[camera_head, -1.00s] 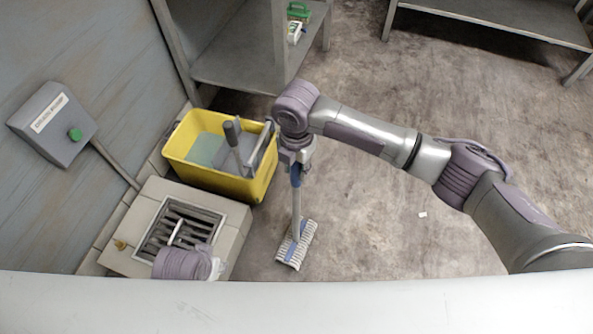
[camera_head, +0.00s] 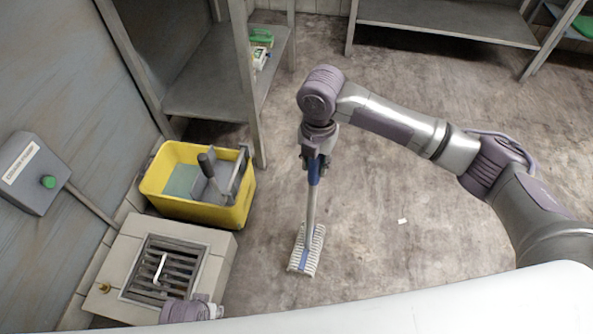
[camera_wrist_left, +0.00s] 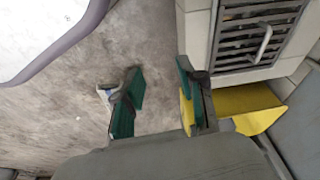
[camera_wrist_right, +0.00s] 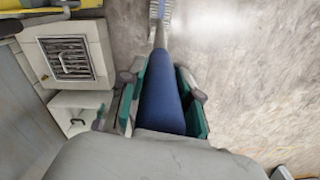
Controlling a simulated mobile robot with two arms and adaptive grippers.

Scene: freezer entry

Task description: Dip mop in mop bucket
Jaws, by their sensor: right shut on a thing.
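The mop (camera_head: 311,215) has a blue grip, a grey pole and a white-and-blue head that is down at the floor. My right gripper (camera_head: 315,160) is shut on the blue grip, and the pole stands nearly upright. In the right wrist view the blue grip (camera_wrist_right: 160,95) lies between the fingers. The yellow mop bucket (camera_head: 200,214) stands left of the mop, with a grey wringer and handle on its right side and pale green water inside. My left gripper (camera_wrist_left: 160,105) is open and empty in the left wrist view.
A tiled block with a drain grate (camera_head: 165,268) stands in front of the bucket. A grey wall box (camera_head: 32,170) with a green button is at the left. A metal shelf (camera_head: 215,90) stands behind the bucket.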

